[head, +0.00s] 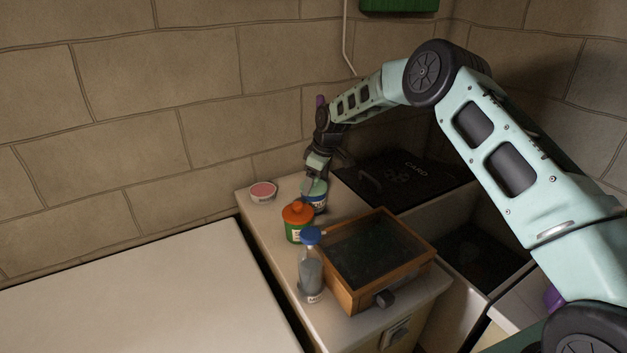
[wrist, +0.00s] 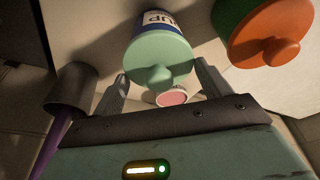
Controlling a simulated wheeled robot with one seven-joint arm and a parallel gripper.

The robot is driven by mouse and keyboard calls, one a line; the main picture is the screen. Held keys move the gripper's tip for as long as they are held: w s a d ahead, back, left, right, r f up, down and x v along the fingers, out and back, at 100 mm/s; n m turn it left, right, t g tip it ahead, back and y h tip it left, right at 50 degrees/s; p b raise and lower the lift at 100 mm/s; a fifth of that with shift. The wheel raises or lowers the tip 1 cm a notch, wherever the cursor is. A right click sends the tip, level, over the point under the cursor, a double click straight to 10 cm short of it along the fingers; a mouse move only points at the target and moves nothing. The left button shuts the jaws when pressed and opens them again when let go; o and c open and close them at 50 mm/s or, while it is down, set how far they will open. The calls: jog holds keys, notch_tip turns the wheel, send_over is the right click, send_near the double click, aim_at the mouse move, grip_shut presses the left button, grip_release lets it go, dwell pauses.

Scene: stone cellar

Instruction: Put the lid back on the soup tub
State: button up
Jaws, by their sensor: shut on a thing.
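The soup tub (head: 316,201) stands on the pale counter, white and blue with printed lettering; its label also shows in the wrist view (wrist: 158,19). The pale green lid (wrist: 157,52) with a round knob is at the tub's top. My gripper (head: 314,180) reaches down from above and behind, shut on the lid, with one finger at each side of it in the wrist view (wrist: 161,72). The lid lines up with the tub; whether it is fully seated or just above the rim I cannot tell.
A green jar with an orange lid (head: 298,213) stands close in front of the tub. A pink-topped bowl (head: 263,191) is at the left by the wall. A blue-capped bottle (head: 311,270) and a glass-topped wooden case (head: 346,294) are nearer. A sink (head: 484,284) lies right.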

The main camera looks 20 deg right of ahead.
dwell(0.4)
jog(key=o, duration=1)
jog(key=shift+r+p, duration=1.6)
jog(key=shift+r, duration=1.9)
grip_shut()
